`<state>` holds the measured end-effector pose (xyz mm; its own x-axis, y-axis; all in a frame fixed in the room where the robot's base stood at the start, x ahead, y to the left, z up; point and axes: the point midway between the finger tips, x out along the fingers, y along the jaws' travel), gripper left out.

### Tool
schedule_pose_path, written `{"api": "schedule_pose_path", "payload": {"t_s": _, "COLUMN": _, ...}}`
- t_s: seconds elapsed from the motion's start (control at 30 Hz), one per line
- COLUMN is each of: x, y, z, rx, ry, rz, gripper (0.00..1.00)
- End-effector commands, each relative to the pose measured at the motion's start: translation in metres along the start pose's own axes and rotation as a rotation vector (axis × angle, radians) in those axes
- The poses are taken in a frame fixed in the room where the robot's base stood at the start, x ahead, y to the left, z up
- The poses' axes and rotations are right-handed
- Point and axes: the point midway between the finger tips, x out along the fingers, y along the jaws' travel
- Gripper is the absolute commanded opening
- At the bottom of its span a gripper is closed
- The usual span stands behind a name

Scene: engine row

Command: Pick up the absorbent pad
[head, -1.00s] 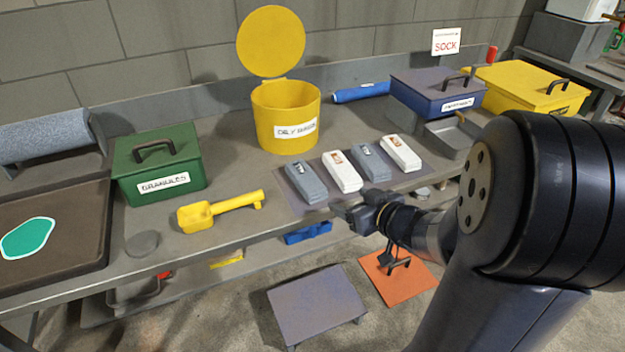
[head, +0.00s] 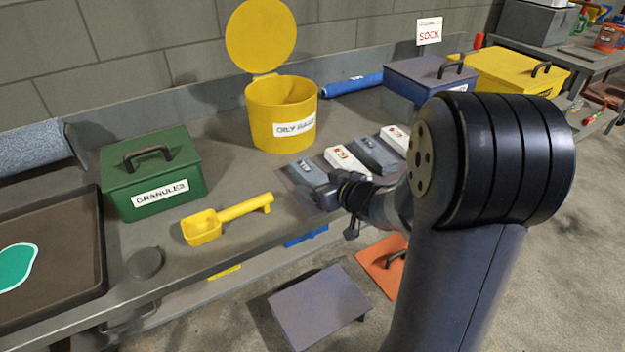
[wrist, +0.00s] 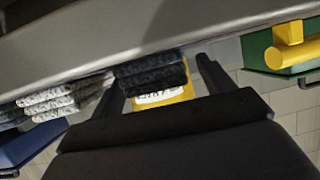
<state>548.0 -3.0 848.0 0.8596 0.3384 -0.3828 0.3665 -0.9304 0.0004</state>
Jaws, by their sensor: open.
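Folded pads, grey and white in turn, lie in a row on a dark mat (head: 300,194) on the bench. The leftmost grey pad (head: 305,172) has a small label on its top. My gripper (head: 326,194) is low at the front end of this pad and partly covers it in the head view. In the wrist view, a dark folded pad (wrist: 150,76) shows between the two spread fingers of my gripper (wrist: 158,66). The fingers are open, and I cannot tell whether either touches the pad. The white pad (head: 345,160) stands just to the right.
A yellow bin (head: 282,105) with its lid up stands behind the pads. A green granules box (head: 150,175) and a yellow scoop (head: 228,215) are to the left. Blue (head: 430,78) and yellow (head: 515,70) boxes stand at the back right. A low step (head: 318,308) is on the floor.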

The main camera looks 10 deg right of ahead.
Motion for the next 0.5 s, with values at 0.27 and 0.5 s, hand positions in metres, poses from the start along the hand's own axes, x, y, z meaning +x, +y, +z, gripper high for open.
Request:
{"api": "schedule_pose_path", "payload": {"t_s": 0.27, "x": -0.0005, "y": 0.0001, "z": -0.0001, "rx": 0.0, "ry": 0.0, "rz": 0.0, "gripper": 0.62}}
{"api": "schedule_pose_path", "payload": {"t_s": 0.5, "x": -0.0006, "y": 0.0, "z": -0.0001, "rx": 0.0, "ry": 0.0, "rz": 0.0, "gripper": 0.42}}
